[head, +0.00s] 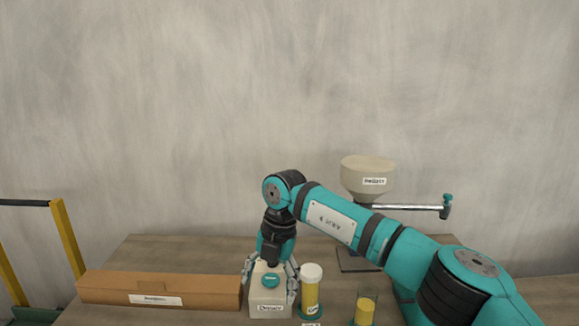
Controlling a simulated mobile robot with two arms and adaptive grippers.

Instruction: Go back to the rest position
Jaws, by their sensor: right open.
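My right arm comes in from the right, and my right gripper (270,283) points down over a cream box-shaped container with a label and a teal cap (269,309). The gripper's fingers are spread on either side of the container's upper part. I cannot tell whether they touch it. The container stands upright on the wooden table (200,255). My left gripper is not in view.
A long brown cardboard box (160,288) lies left of the container. A white-capped yellow bottle (311,290) and a glass of yellow material (365,311) stand to the right. A hopper (367,176) stands behind my arm. A yellow-framed cart (62,235) is at left.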

